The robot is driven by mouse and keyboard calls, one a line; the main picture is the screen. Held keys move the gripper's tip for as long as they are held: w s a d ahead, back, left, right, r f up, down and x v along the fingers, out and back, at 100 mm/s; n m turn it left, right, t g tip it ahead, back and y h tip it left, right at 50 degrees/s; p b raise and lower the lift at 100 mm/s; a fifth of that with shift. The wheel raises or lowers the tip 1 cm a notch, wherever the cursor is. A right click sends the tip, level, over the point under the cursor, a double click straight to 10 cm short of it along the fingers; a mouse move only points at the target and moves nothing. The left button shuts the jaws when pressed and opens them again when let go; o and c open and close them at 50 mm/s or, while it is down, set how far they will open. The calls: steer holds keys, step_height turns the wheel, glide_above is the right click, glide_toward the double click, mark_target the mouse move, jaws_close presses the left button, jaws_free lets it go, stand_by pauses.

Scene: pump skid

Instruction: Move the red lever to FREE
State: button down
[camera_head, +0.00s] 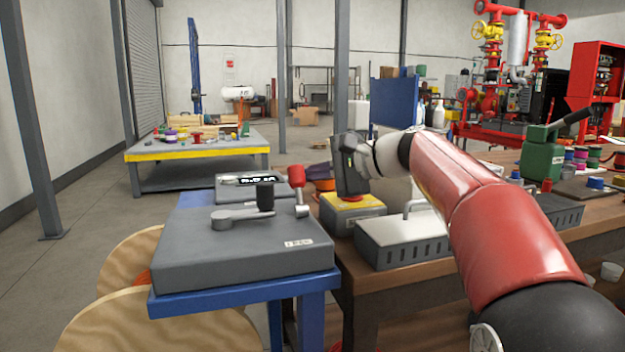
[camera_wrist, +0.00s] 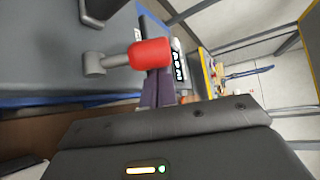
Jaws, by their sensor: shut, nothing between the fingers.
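The red lever (camera_head: 297,175) stands up at the right rear of a grey box (camera_head: 240,258), its red grip on a short grey arm. In the wrist view the red grip (camera_wrist: 151,53) lies just beyond the finger area, on a grey stub. My gripper (camera_head: 350,168) is to the right of the lever in the head view, shut and empty. Its dark body fills the bottom of the wrist view. I see no clear contact with the lever. A small label on the box front is too small to read, and no FREE mark is legible.
A grey handle with a black knob (camera_head: 265,196) sits on the same box, left of the lever. Behind it is a low grey unit (camera_head: 226,193) with a dark panel. A yellow-topped box (camera_head: 352,212) with a red button stands below my gripper, beside a vented grey box (camera_head: 400,247).

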mark_target(298, 174)
steer(key=shift+s+b, duration=0.2)
steer(key=shift+b, duration=0.65)
steer(key=shift+s+d+r+n+t+y+b, duration=0.15)
steer(key=shift+s+d+n+t+y+b, duration=0.15)
steer(key=shift+s+b, duration=0.7)
steer(key=shift+s+d+r+n+t+y+b, duration=0.2)
steer(key=shift+s+n+t+y+b, duration=0.35)
steer(key=shift+b, duration=0.7)
steer(key=shift+s+d+r+n+t+y+b, duration=0.15)
steer(key=shift+s+d+n+b, duration=0.1)
steer(key=shift+s+b, duration=0.8)
steer(key=shift+w+f, duration=0.1)
steer(key=shift+w, duration=0.05)
steer(key=v, duration=0.7)
steer(key=shift+d, duration=0.35)
